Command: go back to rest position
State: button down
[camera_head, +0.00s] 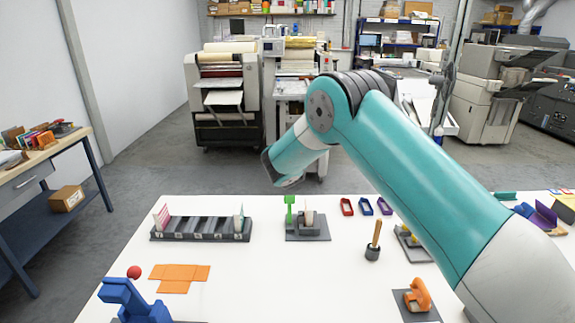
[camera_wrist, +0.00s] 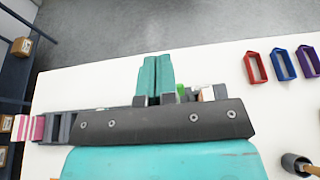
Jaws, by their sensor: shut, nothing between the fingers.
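My gripper (camera_wrist: 155,77) shows in the wrist view as two teal fingers side by side, touching, with nothing between them. Its fingertips lie over the far edge of the white table (camera_wrist: 95,78). In the head view my teal arm reaches from the lower right up to a raised elbow, and its forearm slopes down to the left above the table's far side. The gripper's fingers cannot be made out there. The black slotted rack (camera_head: 200,236) and a grey stand (camera_head: 308,234) with a green post (camera_head: 290,208) are below the forearm.
Red, blue and purple frames (camera_head: 366,206) lie right of the stand. A wooden-handled tool (camera_head: 374,240) stands in a dark holder. An orange flat sheet (camera_head: 180,276), a red ball (camera_head: 134,272) and a blue device (camera_head: 130,300) are front left. A side bench (camera_head: 40,170) stands left, across clear floor.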

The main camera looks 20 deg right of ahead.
jog(key=s+a+r+m+g+y+b, duration=0.25)
jog(key=s+a+m, duration=0.35)
jog(key=s, duration=0.4)
jog(key=s+a+r+m+g+y+b, duration=0.1)
jog(key=s+a+r+m+g+y, duration=0.25)
jog(key=s+m, duration=0.5)
jog(key=s+a+m+g+y+b, duration=0.2)
jog(key=s+m+g, duration=0.25)
jog(key=s, duration=1.15)
jog(key=s+a+m+g+y+b, duration=0.1)
jog(key=s+a+m+g, duration=0.35)
jog(key=s, duration=1.25)
jog(key=m+t+h, duration=0.8)
jog(key=m+t, duration=0.5)
send_near(289, 200)
jog(key=shift+n+g, duration=0.25)
jog(key=shift+g, duration=0.05)
jog(key=p+x, duration=0.2)
jog(key=x, duration=0.1)
jog(key=p+x, duration=0.3)
jog(key=x, duration=0.1)
jog(key=shift+w+d+r, duration=0.1)
jog(key=shift+w+d, duration=0.05)
jog(key=shift+w, duration=0.2)
